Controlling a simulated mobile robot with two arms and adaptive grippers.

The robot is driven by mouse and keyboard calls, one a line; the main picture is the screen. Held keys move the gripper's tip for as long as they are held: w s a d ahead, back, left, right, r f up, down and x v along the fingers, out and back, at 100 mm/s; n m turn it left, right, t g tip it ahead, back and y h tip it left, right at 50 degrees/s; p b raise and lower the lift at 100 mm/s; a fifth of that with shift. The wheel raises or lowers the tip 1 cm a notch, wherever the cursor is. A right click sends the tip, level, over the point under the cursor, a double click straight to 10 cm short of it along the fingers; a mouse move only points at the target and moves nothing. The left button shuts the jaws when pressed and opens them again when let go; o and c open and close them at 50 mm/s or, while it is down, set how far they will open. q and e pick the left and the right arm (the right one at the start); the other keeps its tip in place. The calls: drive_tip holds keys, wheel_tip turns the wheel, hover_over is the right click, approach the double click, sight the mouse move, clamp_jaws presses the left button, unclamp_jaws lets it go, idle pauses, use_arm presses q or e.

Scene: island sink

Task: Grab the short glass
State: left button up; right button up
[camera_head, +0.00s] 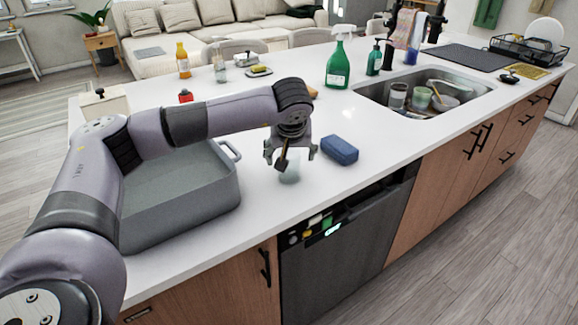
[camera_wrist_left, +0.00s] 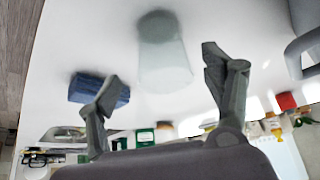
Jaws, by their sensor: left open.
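The short glass (camera_head: 289,174), clear and pale green, stands on the white counter near its front edge. My left gripper (camera_head: 290,153) is above it, pointing down, and partly covers it in the head view. In the left wrist view the glass (camera_wrist_left: 168,62) shows between and beyond the two spread fingers of my left gripper (camera_wrist_left: 158,72). The fingers are open, with nothing held; I cannot tell if either touches the glass. My right gripper is in neither view.
A blue sponge (camera_head: 339,150) lies just right of the glass, also in the left wrist view (camera_wrist_left: 88,89). A grey basin (camera_head: 180,200) stands to the left. A green spray bottle (camera_head: 338,65) stands behind; the sink (camera_head: 470,82) with dishes is farther right.

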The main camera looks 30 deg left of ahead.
use_arm(q)
drive_tip(key=x, duration=0.3)
drive_tip(key=shift+w+a+f, duration=0.1)
drive_tip(key=shift+a+f, duration=0.2)
drive_tip(key=shift+a, duration=0.05)
drive_tip(key=shift+r, duration=0.1)
drive_tip(key=c, duration=1.4)
drive_tip(key=shift+r, duration=0.1)
